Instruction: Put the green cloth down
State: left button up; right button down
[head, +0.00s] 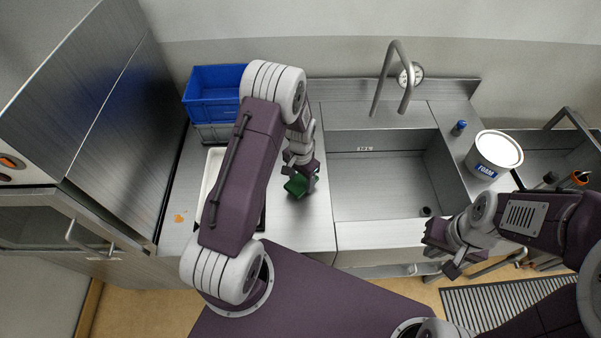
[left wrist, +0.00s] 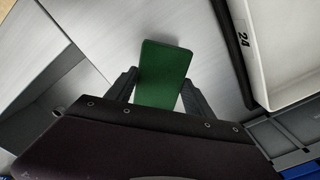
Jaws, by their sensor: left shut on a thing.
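The green cloth (head: 297,185) is a small dark green piece at the tip of my left gripper (head: 301,181), above the steel counter between the white tray and the sink. In the left wrist view the green cloth (left wrist: 163,72) looks like a flat rectangle between the two fingers of my left gripper (left wrist: 160,90), which is shut on it. I cannot tell whether the cloth touches the counter. My right gripper (head: 447,250) hangs empty in front of the sink's right front edge; its fingers look apart.
A white tray (head: 210,180) lies on the counter, partly hidden by my left arm. Blue (head: 213,85) and grey crates stand behind it. The sink (head: 380,180) with its tap (head: 385,75) is to the right.

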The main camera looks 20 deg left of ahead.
aim_at(301, 177)
pick_arm(q)
jog(key=w, duration=0.1)
jog(key=w+a, duration=0.1)
jog(key=w, duration=0.1)
jog(key=shift+w+a+p, duration=0.1)
jog(key=shift+a+p, duration=0.15)
jog(key=shift+p, duration=0.1)
jog(key=shift+f+p, duration=0.85)
jog(key=shift+f, duration=0.95)
jog(key=shift+f+b, duration=0.2)
jog(key=shift+b, duration=0.1)
jog(key=o, duration=1.4)
jog(key=shift+o, duration=0.2)
jog(key=shift+r, duration=0.1)
